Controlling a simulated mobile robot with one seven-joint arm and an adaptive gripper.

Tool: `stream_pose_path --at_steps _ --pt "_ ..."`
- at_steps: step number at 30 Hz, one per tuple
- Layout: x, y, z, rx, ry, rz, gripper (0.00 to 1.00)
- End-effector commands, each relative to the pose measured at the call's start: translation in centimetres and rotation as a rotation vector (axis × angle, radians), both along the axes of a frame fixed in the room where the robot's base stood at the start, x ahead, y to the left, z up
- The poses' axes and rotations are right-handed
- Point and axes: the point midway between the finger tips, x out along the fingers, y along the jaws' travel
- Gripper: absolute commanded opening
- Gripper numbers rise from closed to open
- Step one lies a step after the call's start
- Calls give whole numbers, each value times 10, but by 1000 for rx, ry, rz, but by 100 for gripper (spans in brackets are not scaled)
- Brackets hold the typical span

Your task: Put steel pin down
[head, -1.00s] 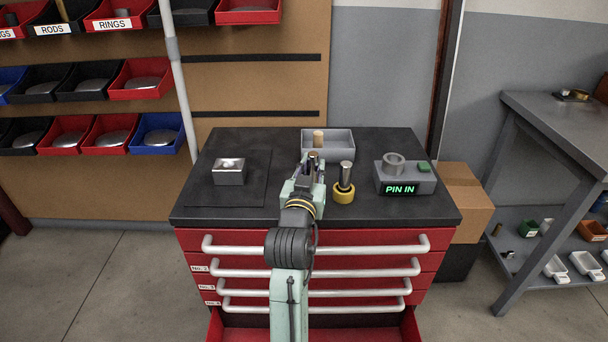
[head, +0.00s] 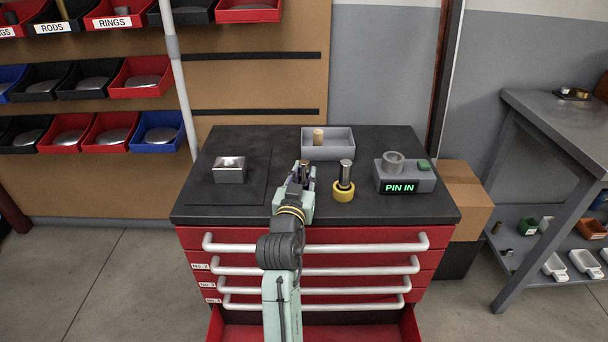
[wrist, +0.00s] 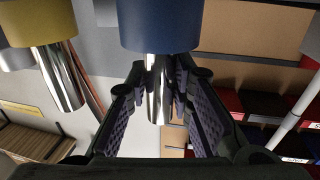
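My gripper (head: 304,173) is low over the middle of the dark bench top (head: 232,205). The steel pin (wrist: 158,95), a shiny upright cylinder, stands between the fingertips, which appear to close on both its sides. A wide blue round base (wrist: 160,25) is at one end of the pin in the wrist view, which looks upside down. In the head view only the pin's top shows, and my gripper hides the blue base. I cannot tell whether the pin rests in the base or touches the bench.
Right of my gripper a similar steel cylinder stands in a yellow base (head: 343,192). Further right is a grey "PIN IN" fixture (head: 405,176) with a ring. A grey tray (head: 340,151) holding a tan peg is behind. A metal block (head: 229,173) sits on the left mat.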

Motion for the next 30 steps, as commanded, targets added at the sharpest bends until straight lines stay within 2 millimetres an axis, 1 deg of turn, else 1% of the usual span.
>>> stream_pose_path --at_steps 1,7,14,18,19,23,30 --pt "0 0 0 0 0 0 26" --pt "0 0 0 0 0 0 39" --pt "0 0 1 0 0 0 39" --pt "0 0 7 0 0 0 39" --pt "-4 1 3 -1 0 1 39" --pt "-25 5 1 0 0 2 39" --pt "-77 16 1 -1 -1 2 39"
